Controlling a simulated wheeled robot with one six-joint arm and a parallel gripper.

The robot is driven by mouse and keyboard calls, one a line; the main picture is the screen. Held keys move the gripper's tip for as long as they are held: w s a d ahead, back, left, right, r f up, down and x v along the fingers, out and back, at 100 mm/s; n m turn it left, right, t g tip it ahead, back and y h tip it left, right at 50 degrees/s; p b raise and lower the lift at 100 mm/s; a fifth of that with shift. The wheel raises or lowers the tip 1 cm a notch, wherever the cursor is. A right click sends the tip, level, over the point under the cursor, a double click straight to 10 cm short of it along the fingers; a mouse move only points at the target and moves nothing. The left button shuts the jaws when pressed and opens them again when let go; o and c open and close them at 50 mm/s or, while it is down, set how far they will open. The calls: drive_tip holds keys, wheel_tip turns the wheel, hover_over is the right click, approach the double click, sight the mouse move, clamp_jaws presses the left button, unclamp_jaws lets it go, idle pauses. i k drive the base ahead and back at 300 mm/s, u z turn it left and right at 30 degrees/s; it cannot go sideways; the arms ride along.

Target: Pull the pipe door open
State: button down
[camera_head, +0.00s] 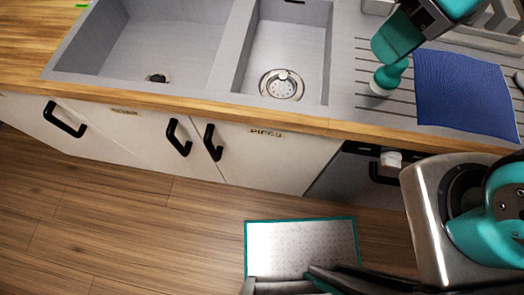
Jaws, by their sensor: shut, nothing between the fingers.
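The pipe door (272,158) is a pale cabinet front under the right sink basin. It carries a small label reading PIPES (266,132) near its top. Its black bar handle (212,142) is at the door's upper left edge. The door looks shut, level with the fronts beside it. I see nothing touching the handle. My teal and black arm (492,225) shows at the right, and I cannot make out any gripper fingers, so my gripper is not in view.
A pale door (148,133) with a black handle (178,137) adjoins on the left. A dark front (345,178) stands on the right. A blue cloth (463,92) lies on the drainboard. The wood floor (150,225) is clear.

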sight(260, 158)
drive_tip(key=z, duration=0.2)
drive_tip(key=k, duration=0.85)
drive_tip(key=u, duration=0.1)
